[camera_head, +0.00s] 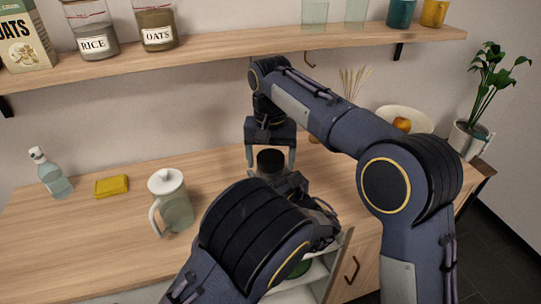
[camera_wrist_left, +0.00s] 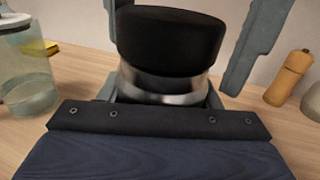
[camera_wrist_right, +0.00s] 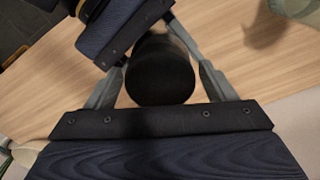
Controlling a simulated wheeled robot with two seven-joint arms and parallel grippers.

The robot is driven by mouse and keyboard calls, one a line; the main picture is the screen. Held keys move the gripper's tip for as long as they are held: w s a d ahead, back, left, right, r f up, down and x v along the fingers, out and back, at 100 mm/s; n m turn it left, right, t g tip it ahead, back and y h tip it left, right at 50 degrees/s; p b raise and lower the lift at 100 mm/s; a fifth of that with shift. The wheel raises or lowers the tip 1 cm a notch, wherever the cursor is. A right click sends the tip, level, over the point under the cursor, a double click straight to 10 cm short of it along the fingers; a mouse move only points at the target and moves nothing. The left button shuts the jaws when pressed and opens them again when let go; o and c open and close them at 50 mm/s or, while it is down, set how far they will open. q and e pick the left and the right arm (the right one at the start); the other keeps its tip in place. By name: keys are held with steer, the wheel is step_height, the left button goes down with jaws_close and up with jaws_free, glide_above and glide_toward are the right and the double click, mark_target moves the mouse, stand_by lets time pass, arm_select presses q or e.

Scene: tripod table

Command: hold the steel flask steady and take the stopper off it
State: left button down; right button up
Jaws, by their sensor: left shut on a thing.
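The steel flask (camera_wrist_left: 165,92) stands upright on the wooden counter with a wide black stopper (camera_wrist_left: 170,38) on top. In the head view the stopper (camera_head: 270,158) shows, and most of the flask is hidden behind my left arm. My left gripper (camera_wrist_left: 160,97) is shut on the flask's body below the stopper. My right gripper (camera_head: 271,161) points down from above, its open fingers on both sides of the stopper. In the right wrist view the stopper's top (camera_wrist_right: 160,78) lies between those fingers, with gaps at the sides.
A lidded glass pitcher (camera_head: 174,207), a yellow sponge (camera_head: 112,186) and a clear bottle (camera_head: 52,176) stand to the left. A wooden mill (camera_wrist_left: 289,77) and a fruit bowl (camera_head: 418,119) are to the right. A shelf (camera_head: 210,52) with jars runs above.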

mark_target(271, 157)
steer(key=c, duration=0.9)
steer(key=n, duration=0.6)
steer(key=shift+r, duration=0.15)
steer(key=shift+r, duration=0.95)
steer(key=shift+r, duration=2.05)
arm_select(q)
steer(key=shift+c, duration=2)
jaws_free()
